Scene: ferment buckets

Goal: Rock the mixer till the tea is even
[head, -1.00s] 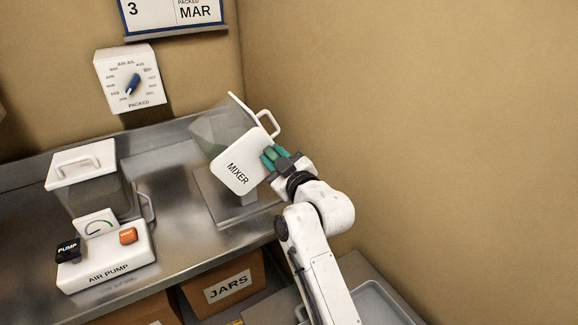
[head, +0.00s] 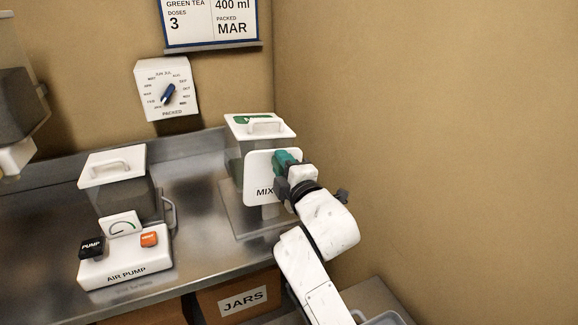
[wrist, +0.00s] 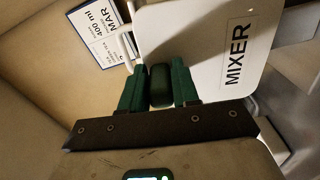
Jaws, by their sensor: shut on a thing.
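The mixer (head: 258,190) is a clear box with a white lid and a white front plate lettered MIXER, on a metal base on the bench. It stands about upright in the head view. In the wrist view the plate (wrist: 195,50) fills the upper right. My gripper (head: 286,160) is at the plate's upper right edge. In the wrist view its two green fingers (wrist: 158,88) are shut on a dark green grip (wrist: 160,84) beside the plate. The plate and my gripper hide much of the box. I cannot tell how even the tea inside is.
An air pump (head: 125,265) with black and orange buttons stands left on the bench, with a lidded container (head: 118,172) behind it. A dial (head: 167,90) and a sign (head: 210,20) are on the wall. A JARS box (head: 238,298) is below. The right wall is close.

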